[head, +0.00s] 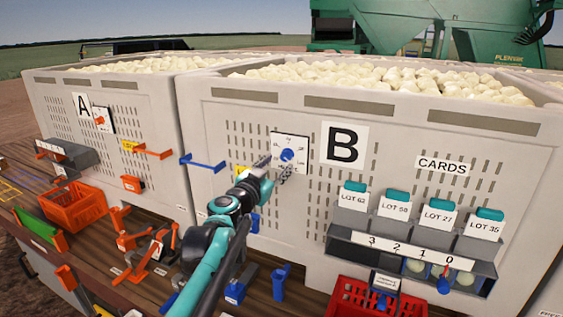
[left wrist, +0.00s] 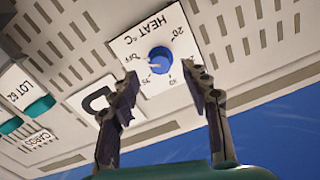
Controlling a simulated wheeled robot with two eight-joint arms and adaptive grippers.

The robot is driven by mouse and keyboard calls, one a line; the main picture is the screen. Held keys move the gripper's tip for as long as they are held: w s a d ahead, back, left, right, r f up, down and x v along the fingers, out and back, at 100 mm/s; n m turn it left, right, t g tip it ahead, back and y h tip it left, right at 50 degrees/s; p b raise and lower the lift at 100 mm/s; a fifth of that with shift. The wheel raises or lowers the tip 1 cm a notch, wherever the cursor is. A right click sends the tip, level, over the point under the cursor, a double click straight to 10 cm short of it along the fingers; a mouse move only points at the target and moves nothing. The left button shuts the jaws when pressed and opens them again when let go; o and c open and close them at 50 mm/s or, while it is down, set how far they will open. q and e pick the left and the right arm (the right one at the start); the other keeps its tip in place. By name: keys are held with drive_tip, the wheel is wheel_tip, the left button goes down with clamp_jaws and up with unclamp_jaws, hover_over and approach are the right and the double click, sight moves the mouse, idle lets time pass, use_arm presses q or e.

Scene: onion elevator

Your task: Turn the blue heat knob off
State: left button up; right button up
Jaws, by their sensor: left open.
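The blue heat knob (head: 287,155) sits on a white dial plate (head: 290,141) on the front of crate B. In the left wrist view the knob (left wrist: 160,58) shows close up on the plate marked "HEAT °C" (left wrist: 128,47), with "OFF" and numbers around it. A white mark on the knob's rim lies near the "OFF" lettering. My left gripper (head: 272,170) is just below and left of the knob in the head view. In the left wrist view its two fingers (left wrist: 163,96) are apart, with the knob beyond them and the space between empty. My right gripper is not in view.
Crate A (head: 150,112) has an orange knob (head: 100,119). A blue bracket (head: 203,163) sticks out left of my arm. A card rack (head: 405,250) with several lot cards is at right. Red baskets (head: 73,205) and orange and blue parts crowd the bench.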

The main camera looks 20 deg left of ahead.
use_arm(q)
drive_tip(key=s, duration=0.7)
drive_tip(key=shift+s, duration=0.4)
drive_tip(key=shift+d, duration=0.1)
drive_tip(key=s+d+f+g+h, duration=0.2)
drive_tip(key=s+d+f+g, duration=0.15)
drive_tip(key=d+f, duration=0.35)
drive_tip(key=s+d+f+g+h, duration=0.2)
drive_tip(key=s+d+f, duration=0.35)
drive_tip(key=d, duration=0.25)
drive_tip(key=s+d+f+g, duration=0.3)
drive_tip(key=s+f, duration=0.3)
drive_tip(key=f, duration=0.2)
drive_tip(key=s+a+f+n+g+y, duration=0.2)
drive_tip(key=s+a+f+n+y, duration=0.15)
drive_tip(key=s+f, duration=0.35)
wheel_tip(320, 180, down, 26)
drive_tip(key=b, duration=2.5)
drive_tip(key=shift+s+b, duration=0.15)
drive_tip(key=shift+b, duration=0.25)
drive_tip(key=shift+d+f+y, duration=0.1)
drive_tip(key=shift+y, duration=0.15)
